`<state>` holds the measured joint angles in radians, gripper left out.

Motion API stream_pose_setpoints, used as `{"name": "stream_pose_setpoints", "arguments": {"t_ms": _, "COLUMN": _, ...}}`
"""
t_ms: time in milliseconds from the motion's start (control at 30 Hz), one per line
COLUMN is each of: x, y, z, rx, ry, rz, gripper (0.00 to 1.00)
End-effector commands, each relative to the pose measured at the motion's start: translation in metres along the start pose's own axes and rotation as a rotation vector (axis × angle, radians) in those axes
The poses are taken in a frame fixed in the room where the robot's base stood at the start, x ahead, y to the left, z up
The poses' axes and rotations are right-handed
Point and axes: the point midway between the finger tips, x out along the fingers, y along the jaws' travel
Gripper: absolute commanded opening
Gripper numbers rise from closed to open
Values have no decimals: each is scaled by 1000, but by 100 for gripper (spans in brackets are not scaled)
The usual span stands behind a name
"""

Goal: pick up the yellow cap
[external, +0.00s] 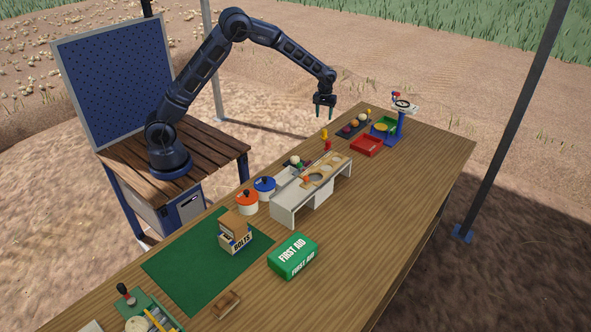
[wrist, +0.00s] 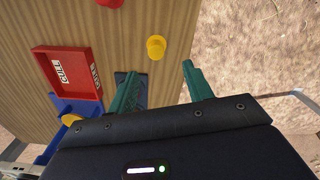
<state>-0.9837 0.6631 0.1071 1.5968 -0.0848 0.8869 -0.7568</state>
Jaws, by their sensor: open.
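The yellow cap (wrist: 156,47) is a small round piece on the wooden table in the wrist view, near the table's edge. In the external view a small yellow piece (external: 324,134), seemingly the same cap, stands at the table's near edge below my gripper (external: 324,112). My gripper is open and empty, held above the table's edge. In the wrist view its green fingers (wrist: 160,70) are spread apart, and the cap appears beyond and between their tips, not touched.
A red piece (wrist: 110,2) lies near the cap. A red tray (wrist: 68,72) and a blue item (wrist: 92,106) are to the left. The right side is clear.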

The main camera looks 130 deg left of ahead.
Motion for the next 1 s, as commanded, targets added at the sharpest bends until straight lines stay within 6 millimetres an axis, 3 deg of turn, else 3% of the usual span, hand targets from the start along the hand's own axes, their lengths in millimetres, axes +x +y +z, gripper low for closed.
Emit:
{"name": "stream_pose_setpoints", "arguments": {"t_ms": 300, "x": 42, "y": 1, "z": 1, "rx": 2, "ry": -1, "rz": -1, "gripper": 51}}
{"name": "stream_pose_setpoints", "arguments": {"t_ms": 567, "x": 58, "y": 3, "z": 0, "rx": 2, "ry": -1, "rz": 0, "gripper": 51}}
{"name": "stream_pose_setpoints", "arguments": {"t_ms": 833, "x": 93, "y": 8, "z": -2, "rx": 2, "ry": -1, "rz": -1, "gripper": 51}}
{"name": "stream_pose_setpoints", "arguments": {"t_ms": 1000, "x": 102, "y": 8, "z": -2, "rx": 3, "ry": 1, "rz": 1, "gripper": 51}}
